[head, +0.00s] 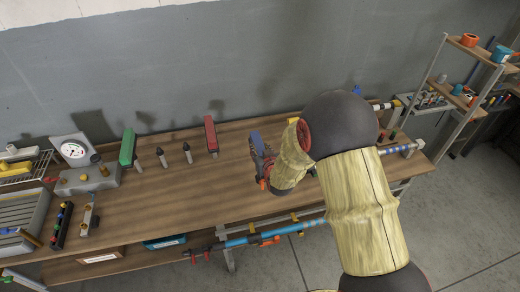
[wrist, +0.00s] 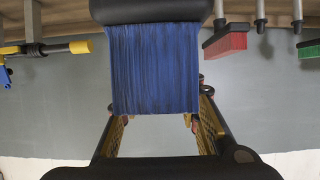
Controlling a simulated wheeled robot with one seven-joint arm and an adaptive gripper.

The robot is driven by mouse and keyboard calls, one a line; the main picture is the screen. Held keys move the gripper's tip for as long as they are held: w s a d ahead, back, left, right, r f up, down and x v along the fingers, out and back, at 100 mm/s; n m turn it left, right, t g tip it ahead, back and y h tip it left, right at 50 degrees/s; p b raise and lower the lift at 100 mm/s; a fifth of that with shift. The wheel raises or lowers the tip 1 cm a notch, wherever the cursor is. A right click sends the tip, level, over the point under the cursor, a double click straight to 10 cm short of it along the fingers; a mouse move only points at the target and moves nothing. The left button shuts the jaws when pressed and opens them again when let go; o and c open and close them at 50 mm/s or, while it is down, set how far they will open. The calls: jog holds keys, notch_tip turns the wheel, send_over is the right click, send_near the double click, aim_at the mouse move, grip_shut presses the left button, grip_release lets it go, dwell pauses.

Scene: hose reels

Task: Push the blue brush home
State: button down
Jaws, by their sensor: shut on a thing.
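The blue brush (head: 257,142) is in my gripper (head: 266,174) above the workbench, toward the right of its middle in the head view. In the wrist view the blue brush (wrist: 155,70) hangs bristles-down in the picture, with its dark back at the top edge. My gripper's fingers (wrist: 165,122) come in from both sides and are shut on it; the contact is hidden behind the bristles. The arm hides part of the bench. I cannot tell whether the brush touches any seat or post.
A red brush (head: 210,135) and a green brush (head: 127,147) stand on the bench (head: 165,195), with two bare posts (head: 174,155) between them. A gauge (head: 74,149) stands at left. A blue pole (head: 270,230) runs along the front. The bench's middle front is clear.

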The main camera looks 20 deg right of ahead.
jog(key=shift+f+b, duration=1.3)
jog(key=c, duration=1.2)
grip_release()
jog(key=shift+f, duration=0.1)
jog(key=shift+s, duration=0.1)
jog(key=v, duration=1.2)
